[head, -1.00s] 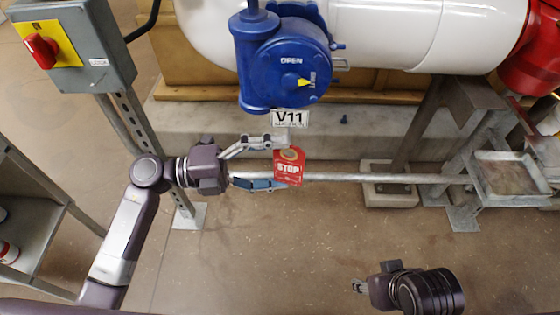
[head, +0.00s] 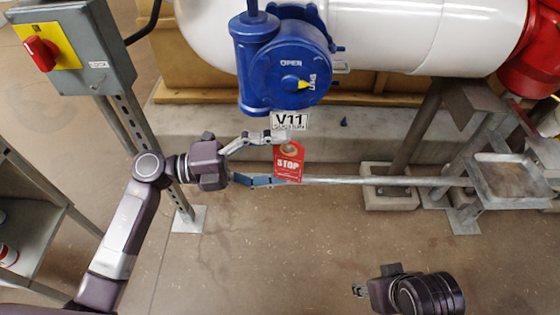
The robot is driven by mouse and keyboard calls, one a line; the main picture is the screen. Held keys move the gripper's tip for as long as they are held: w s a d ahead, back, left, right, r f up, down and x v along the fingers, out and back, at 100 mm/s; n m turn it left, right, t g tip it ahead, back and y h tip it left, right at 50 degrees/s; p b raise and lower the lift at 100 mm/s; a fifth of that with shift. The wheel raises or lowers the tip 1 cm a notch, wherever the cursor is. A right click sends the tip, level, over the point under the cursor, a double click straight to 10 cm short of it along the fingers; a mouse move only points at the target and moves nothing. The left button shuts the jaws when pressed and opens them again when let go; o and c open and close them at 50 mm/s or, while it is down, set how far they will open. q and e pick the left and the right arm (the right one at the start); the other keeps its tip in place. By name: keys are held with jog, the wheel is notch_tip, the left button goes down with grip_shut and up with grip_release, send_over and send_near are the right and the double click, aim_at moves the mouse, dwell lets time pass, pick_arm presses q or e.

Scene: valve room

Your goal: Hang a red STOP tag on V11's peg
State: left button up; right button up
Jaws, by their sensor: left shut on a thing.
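The red STOP tag (head: 289,166) hangs upright just below the white V11 label (head: 290,121) on the blue valve V11 (head: 284,70). My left gripper (head: 280,160) comes in from the left and is shut on the tag, with one finger near its top and the other near its lower edge. The tag's top hole shows as a pale spot. I cannot make out V11's peg; the tag or finger may hide it. My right gripper (head: 357,290) is low at the right, apart from the valve and tag; its fingers are too small to read.
A grey switch box (head: 75,50) with a red knob stands on a post at the left. A white pipe (head: 400,35) crosses above. The floor below is clear.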

pick_arm(q)
jog(key=shift+w, duration=0.2)
dwell(0.4)
jog(key=shift+w+f+b, duration=0.1)
jog(key=shift+w+b, duration=0.2)
jog(key=shift+w, duration=0.45)
jog(key=shift+f, duration=0.1)
jog(key=shift+w+f+b, duration=0.2)
jog(key=shift+w+b, duration=0.1)
dwell(0.7)
jog(key=shift+w+f, duration=0.2)
jog(key=shift+f, duration=0.05)
